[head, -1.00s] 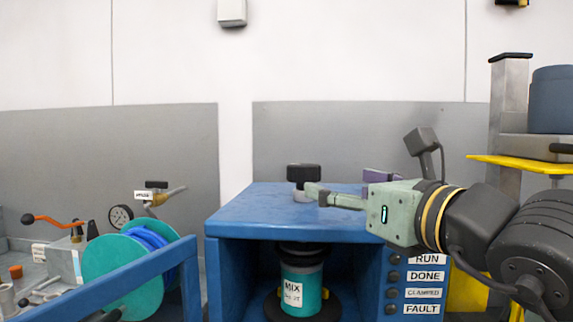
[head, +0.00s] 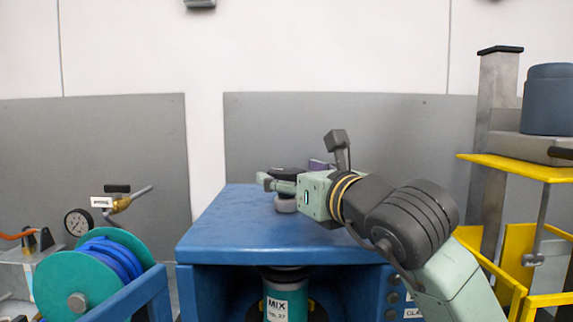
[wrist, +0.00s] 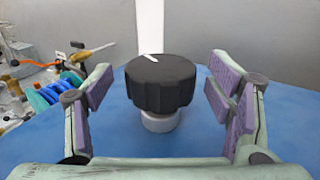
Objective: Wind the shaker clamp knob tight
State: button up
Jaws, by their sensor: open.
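The clamp knob (wrist: 160,82) is black and ribbed with a white mark on its top. It sits on a pale collar (wrist: 160,122) on top of the blue shaker housing (head: 270,230). In the wrist view my gripper (wrist: 160,85) is open, with one purple-padded finger to each side of the knob and a visible gap on both sides. In the head view my gripper (head: 280,182) is over the housing top and hides most of the knob (head: 288,170). The container labelled MIX (head: 285,300) stands inside the housing below.
A teal reel with blue hose (head: 100,270) and a gauge (head: 78,222) stand at the left. The housing top around the knob is clear.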

jog(key=shift+x, duration=1.1)
jog(key=c, duration=1.2)
jog(key=shift+o, duration=0.2)
jog(key=shift+f+h+b, duration=0.2)
jog(key=shift+h+b, duration=0.1)
jog(key=shift+b, duration=0.05)
